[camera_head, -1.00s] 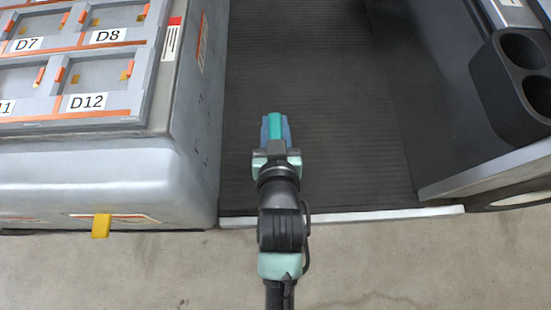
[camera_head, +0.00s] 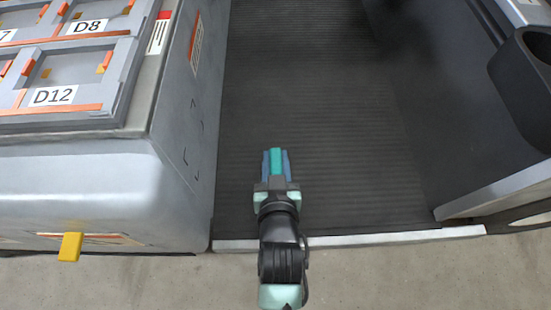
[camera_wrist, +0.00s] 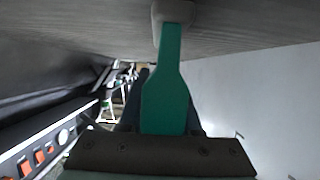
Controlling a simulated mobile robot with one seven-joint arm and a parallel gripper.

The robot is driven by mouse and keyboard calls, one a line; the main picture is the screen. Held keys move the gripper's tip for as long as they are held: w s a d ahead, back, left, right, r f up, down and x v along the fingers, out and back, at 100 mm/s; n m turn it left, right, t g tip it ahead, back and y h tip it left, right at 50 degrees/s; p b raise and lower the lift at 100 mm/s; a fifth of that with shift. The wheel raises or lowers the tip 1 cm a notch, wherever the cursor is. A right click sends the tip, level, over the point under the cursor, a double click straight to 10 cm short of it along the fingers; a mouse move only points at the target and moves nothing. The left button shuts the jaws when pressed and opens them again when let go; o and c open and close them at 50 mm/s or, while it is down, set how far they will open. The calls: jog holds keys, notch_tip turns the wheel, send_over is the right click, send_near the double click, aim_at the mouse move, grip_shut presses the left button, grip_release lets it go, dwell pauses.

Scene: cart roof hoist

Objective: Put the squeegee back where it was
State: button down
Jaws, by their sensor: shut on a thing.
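My gripper (camera_head: 276,163) is in the lower middle of the head view, over the dark ribbed floor of the cart. It is shut on the squeegee (camera_head: 276,158), a teal piece between the blue fingers. In the wrist view the squeegee's teal handle (camera_wrist: 166,95) points away from the gripper and narrows toward a grey rounded end (camera_wrist: 174,12) at the top edge. The rest of the squeegee is out of view or hidden.
A grey cabinet (camera_head: 75,190) with labelled trays, such as D12, stands at left, with a yellow tab (camera_head: 70,247) on its front. At right are a dark side panel and a black cup holder (camera_head: 522,88). A pale sill (camera_head: 370,238) edges the ribbed floor (camera_head: 310,100), which is clear.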

jog(key=shift+f, duration=0.15)
jog(key=c, duration=0.6)
grip_release()
